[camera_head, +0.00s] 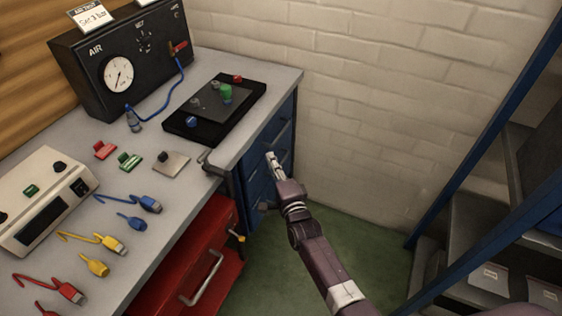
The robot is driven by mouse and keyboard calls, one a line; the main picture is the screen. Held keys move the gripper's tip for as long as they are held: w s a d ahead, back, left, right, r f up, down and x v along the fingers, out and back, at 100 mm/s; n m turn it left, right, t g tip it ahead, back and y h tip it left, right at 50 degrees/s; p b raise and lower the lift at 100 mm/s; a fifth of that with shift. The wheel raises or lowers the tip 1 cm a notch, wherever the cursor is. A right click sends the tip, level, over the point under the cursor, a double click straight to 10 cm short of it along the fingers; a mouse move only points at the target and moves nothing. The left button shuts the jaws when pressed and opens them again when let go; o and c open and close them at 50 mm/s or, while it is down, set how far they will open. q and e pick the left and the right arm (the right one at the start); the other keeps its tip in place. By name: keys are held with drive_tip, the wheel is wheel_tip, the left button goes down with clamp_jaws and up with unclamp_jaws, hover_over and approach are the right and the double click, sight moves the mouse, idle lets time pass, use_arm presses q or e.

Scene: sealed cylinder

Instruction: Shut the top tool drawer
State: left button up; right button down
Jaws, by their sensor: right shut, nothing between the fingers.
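A blue drawer unit (257,170) stands under the right end of the workbench, with several drawer fronts and handles. Its uppermost front lies just below the bench top, and I see no clear gap showing that drawer pulled out. My right gripper (271,157) is shut and empty, pointing up and away at the blue fronts. Its tip overlaps them in the picture; I cannot tell whether it touches. It hides part of the fronts. My left gripper is not in view.
A red drawer unit (222,218) with a grey handle sits left of the blue one. The bench top (215,62) holds an air gauge box (95,58), a black plate (205,122), cables and a meter. A blue-framed shelf (485,145) stands right; green floor (365,235) lies between.

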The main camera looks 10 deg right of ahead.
drive_tip(key=s+d, duration=0.2)
drive_tip(key=s, duration=0.8)
drive_tip(key=s+d+f+n+g, duration=0.1)
drive_tip(key=s+f+n+g, duration=0.3)
drive_tip(key=f, duration=0.6)
drive_tip(key=s+d+f+n+g+h, duration=0.1)
drive_tip(key=s+d+f+n, duration=0.1)
drive_tip(key=s+f, duration=0.6)
drive_tip(key=s+d+f+n+g, duration=0.1)
drive_tip(key=s+f+n+g, duration=0.25)
drive_tip(key=f, duration=0.85)
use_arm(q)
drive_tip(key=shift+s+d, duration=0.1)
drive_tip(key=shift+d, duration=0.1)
use_arm(e)
drive_tip(key=s+d+f+n+g, duration=0.2)
drive_tip(key=s+f, duration=0.3)
drive_tip(key=s, duration=0.6)
drive_tip(key=s+d+f+n+g+h, duration=0.1)
drive_tip(key=s+d+f+n+g, duration=0.2)
drive_tip(key=s, duration=0.8)
drive_tip(key=s+d+f+n+g+h, duration=0.1)
drive_tip(key=s+d+f+n+g, duration=0.2)
drive_tip(key=s+f, duration=0.6)
drive_tip(key=s+d, duration=0.2)
drive_tip(key=s, duration=0.1)
drive_tip(key=shift+d+n, duration=0.25)
drive_tip(key=shift+n, duration=0.1)
